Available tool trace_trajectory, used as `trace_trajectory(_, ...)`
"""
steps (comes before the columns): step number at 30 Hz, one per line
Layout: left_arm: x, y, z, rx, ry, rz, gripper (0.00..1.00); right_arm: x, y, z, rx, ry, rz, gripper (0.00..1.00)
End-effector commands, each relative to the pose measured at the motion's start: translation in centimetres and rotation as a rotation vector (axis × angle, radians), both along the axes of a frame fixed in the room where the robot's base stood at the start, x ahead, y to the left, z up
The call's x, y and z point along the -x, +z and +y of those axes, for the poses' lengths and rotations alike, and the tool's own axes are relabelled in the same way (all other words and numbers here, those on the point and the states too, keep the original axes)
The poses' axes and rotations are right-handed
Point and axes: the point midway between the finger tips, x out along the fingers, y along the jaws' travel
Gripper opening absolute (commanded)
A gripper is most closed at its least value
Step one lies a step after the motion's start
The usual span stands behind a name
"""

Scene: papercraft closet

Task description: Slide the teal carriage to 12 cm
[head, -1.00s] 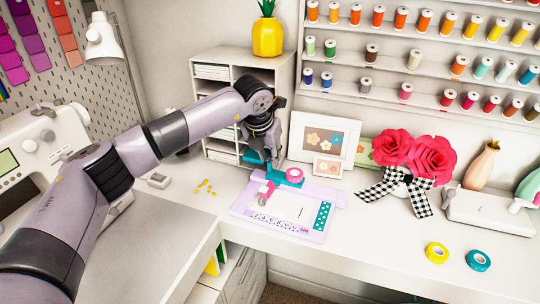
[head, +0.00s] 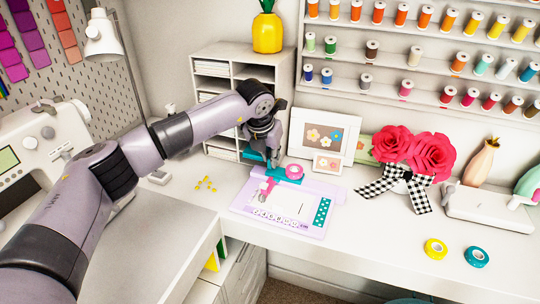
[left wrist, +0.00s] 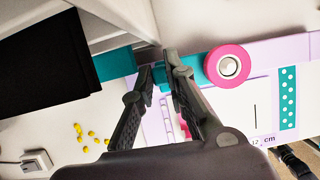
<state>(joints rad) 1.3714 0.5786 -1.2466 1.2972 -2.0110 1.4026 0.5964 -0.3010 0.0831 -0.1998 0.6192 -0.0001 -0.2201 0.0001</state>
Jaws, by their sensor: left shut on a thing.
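The lavender trimmer board (head: 240,207) lies on the white worktop, with a white sheet and a dotted teal strip. The teal carriage (head: 281,178) lies across its back part and carries a pink wheel (head: 295,171). My left gripper (head: 271,162) reaches down at the carriage's left part. In the left wrist view my left gripper (left wrist: 163,72) is closed on the teal carriage (left wrist: 197,72), left of the pink wheel (left wrist: 230,66). A "12 cm" mark shows at the lower right there.
Picture frames (head: 345,124) stand close behind the board. A cubby shelf (head: 198,68) is behind left, and yellow bits (head: 206,183) lie left of the board. Red paper flowers (head: 410,152) and tape rolls (head: 435,249) are to the right. The worktop between is clear.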

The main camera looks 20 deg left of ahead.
Motion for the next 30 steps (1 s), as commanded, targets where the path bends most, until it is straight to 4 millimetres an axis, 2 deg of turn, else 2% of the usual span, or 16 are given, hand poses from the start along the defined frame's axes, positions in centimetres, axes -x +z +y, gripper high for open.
trace_trajectory(14, 0.0, 0.1, -0.2, 0.001, -0.001, -0.001, 0.00, -0.2, -0.1, 0.4, -0.005, -0.003, -0.003, 0.40)
trace_trajectory(17, 0.1, -0.1, -1.7, 0.002, -0.005, -0.002, 0.00, -0.2, -0.7, 0.5, -0.006, -0.002, -0.003, 0.40)
trace_trajectory(24, 0.5, -0.1, -7.1, 0.003, -0.006, -0.004, 0.00, -0.2, -2.6, 0.5, -0.007, -0.002, -0.004, 0.40)
trace_trajectory(27, 0.6, 0.0, -8.2, 0.002, -0.004, -0.004, 0.00, -0.2, -2.9, 0.5, -0.006, -0.002, -0.003, 0.40)
trace_trajectory(30, 0.6, 0.1, -8.6, 0.001, -0.001, -0.003, 0.00, -0.2, -2.9, 0.5, -0.006, -0.002, -0.003, 0.40)
